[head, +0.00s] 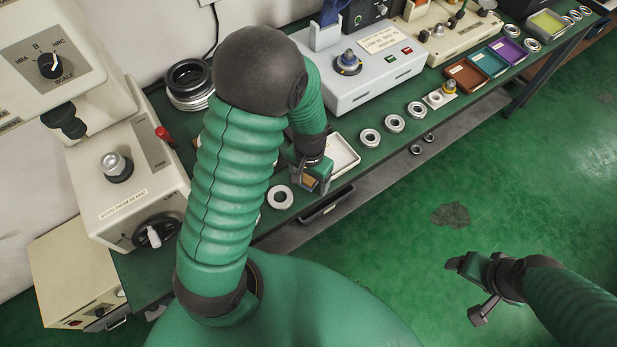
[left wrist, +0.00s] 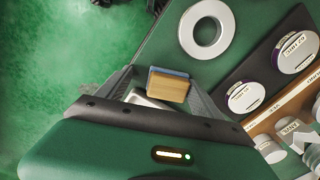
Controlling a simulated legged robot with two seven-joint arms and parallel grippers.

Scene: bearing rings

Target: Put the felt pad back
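The felt pad is a small tan block with a blue layer along one edge. It shows in the left wrist view (left wrist: 168,86), between the fingers of my left gripper (left wrist: 161,82), close to the right finger with a gap at the left one. In the head view the left gripper (head: 312,178) is low over the bench's front edge, and the tan of the pad (head: 310,182) shows there. The left gripper looks open around the pad. My right gripper (head: 480,288) is open and empty above the floor.
A white tray (head: 344,156) lies beside the left gripper. A bearing ring (head: 280,197) lies on its other side, and several rings (head: 394,123) lie along the bench. A grey instrument (head: 365,80) and a hardness tester (head: 125,190) stand behind. The floor at right is clear.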

